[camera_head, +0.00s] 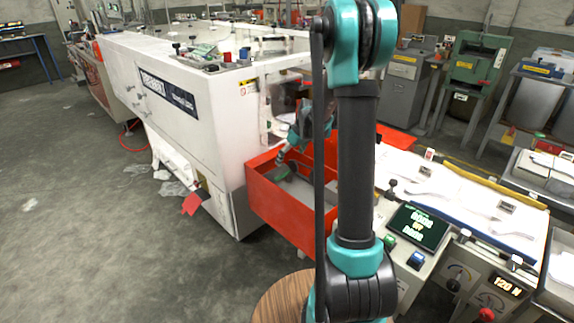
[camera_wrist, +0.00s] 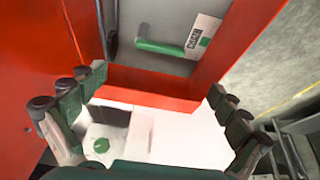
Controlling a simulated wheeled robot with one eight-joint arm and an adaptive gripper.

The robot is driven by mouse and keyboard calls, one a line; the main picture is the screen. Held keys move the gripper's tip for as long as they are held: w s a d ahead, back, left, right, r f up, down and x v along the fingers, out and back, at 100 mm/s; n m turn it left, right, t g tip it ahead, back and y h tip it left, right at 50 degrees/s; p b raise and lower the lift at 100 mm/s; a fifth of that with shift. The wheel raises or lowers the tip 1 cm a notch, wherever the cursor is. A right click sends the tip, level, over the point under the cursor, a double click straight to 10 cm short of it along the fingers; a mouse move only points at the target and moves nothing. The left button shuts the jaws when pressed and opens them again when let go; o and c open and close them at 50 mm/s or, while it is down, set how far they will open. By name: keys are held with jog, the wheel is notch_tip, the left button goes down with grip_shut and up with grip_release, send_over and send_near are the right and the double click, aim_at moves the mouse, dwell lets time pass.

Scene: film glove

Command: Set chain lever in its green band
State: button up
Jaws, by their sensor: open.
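The chain lever (camera_wrist: 158,47) has a green grip and lies near the top middle of the wrist view, against a grey panel framed in red. Its right end is beside a white plate marked CHAIN (camera_wrist: 200,35), which carries a green band (camera_wrist: 204,42). I cannot tell whether the lever lines up exactly with the band. My gripper (camera_wrist: 158,84) is open, its fingers spread left and right below the lever in the picture, with nothing between them.
Red walls (camera_wrist: 40,60) enclose the grey panel, and a red ledge (camera_wrist: 150,84) runs below the lever. In the head view the red box (camera_head: 285,203) adjoins the white machine (camera_head: 180,95). A control desk with a display (camera_head: 418,227) stands at the right. Grey floor is open at left.

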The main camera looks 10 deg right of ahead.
jog(key=shift+v, duration=1.1)
jog(key=s+f+m+h, duration=0.2)
jog(key=s+m, duration=0.4)
jog(key=s, duration=2.8)
jog(key=shift+a+m+t, duration=0.15)
jog(key=shift+m+t, duration=0.15)
jog(key=shift+m, duration=0.1)
jog(key=shift+w, duration=0.1)
jog(key=shift+c, duration=0.2)
